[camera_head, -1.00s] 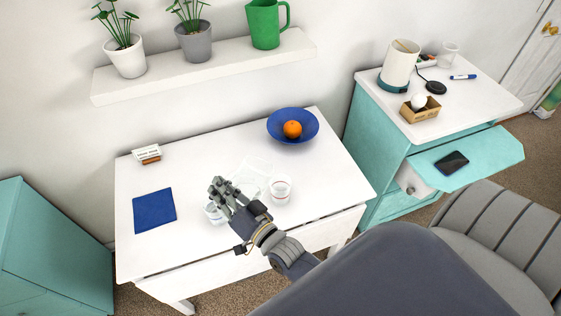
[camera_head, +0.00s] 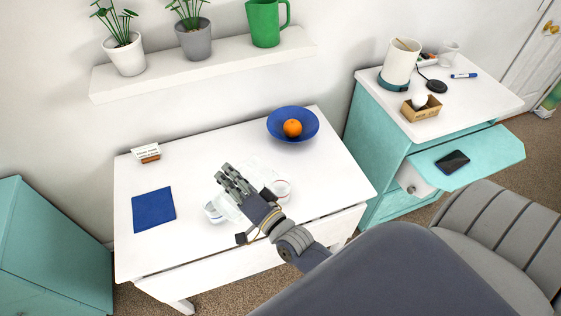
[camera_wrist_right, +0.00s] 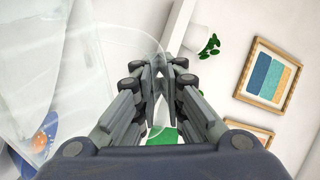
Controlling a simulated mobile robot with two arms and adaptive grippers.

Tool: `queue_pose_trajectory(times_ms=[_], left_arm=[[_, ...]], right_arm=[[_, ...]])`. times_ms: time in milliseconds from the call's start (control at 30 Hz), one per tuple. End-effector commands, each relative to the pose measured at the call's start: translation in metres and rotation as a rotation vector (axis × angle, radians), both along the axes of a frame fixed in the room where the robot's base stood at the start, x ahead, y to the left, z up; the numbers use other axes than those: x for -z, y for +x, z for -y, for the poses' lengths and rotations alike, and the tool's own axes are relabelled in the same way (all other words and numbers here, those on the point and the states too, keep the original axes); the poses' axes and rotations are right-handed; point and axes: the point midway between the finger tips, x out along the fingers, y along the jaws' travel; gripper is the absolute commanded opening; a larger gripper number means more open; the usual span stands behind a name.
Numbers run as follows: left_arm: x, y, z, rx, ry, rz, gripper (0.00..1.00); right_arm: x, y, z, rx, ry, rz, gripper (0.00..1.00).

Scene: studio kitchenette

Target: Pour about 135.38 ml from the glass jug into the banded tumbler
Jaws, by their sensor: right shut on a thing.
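My right gripper (camera_head: 232,180) is over the front middle of the white table. In the right wrist view, its fingers (camera_wrist_right: 160,78) are closed on the clear handle of the glass jug (camera_wrist_right: 85,45), whose body fills the left side. In the head view the jug is only a faint clear outline around the fingers, so its tilt and water level are hard to tell. A clear tumbler with a reddish band (camera_head: 282,189) stands just right of the gripper, partly covered. A second clear glass with a bluish edge (camera_head: 212,212) shows left of the gripper. My left gripper is out of view.
A blue bowl (camera_head: 273,130) with an orange (camera_head: 292,128) stands at the table's back right. A blue cloth (camera_head: 154,210) lies at left, and a small card holder (camera_head: 147,153) at the back left. The table's back middle is clear. A shelf (camera_head: 200,66) hangs above.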

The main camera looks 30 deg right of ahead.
Motion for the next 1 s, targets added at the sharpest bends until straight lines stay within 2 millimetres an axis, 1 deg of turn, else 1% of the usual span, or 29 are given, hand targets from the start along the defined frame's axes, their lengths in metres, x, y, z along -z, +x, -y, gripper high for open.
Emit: queue_pose_trajectory(times_ms=[33,133,1000], left_arm=[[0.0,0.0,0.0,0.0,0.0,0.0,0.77],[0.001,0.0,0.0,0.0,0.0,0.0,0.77],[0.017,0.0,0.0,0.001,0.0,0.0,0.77]], right_arm=[[-0.005,0.001,0.001,0.002,0.01,0.01,0.0],[-0.005,0.001,0.003,0.001,0.028,0.007,0.0],[0.003,0.003,0.016,0.001,0.143,-0.008,0.0]])
